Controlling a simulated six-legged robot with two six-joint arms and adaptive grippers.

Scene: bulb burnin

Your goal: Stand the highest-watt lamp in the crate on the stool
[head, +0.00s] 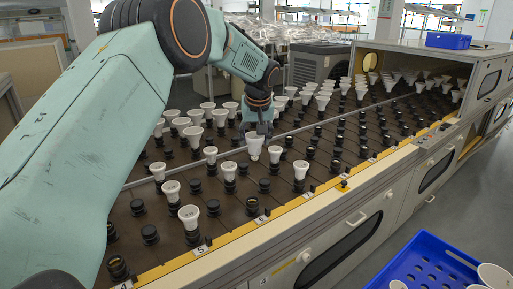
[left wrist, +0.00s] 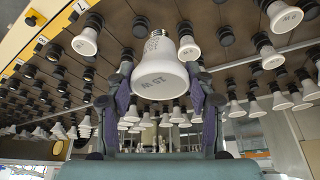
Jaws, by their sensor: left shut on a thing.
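My left gripper (head: 257,132) reaches down over the rack and is shut on a white lamp (head: 254,149). In the left wrist view the held lamp (left wrist: 160,78) sits between the two purple-padded fingers. The print on its face is upside down and looks like 15 W. Its narrow end points toward the rack; I cannot tell whether it is clear of its socket. A blue crate (head: 391,279) is partly in view at the lower right, with white lamps (head: 492,275) at its near edge. The stool is hidden or out of view. My right gripper is not in view.
The dark sloping rack (head: 270,205) holds rows of black sockets, many with white lamps upright. Other lamps (head: 189,215) stand near the held one. A hooded section (head: 420,62) closes the far end. Another blue crate (head: 448,41) lies on top of it. Grey floor shows at right.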

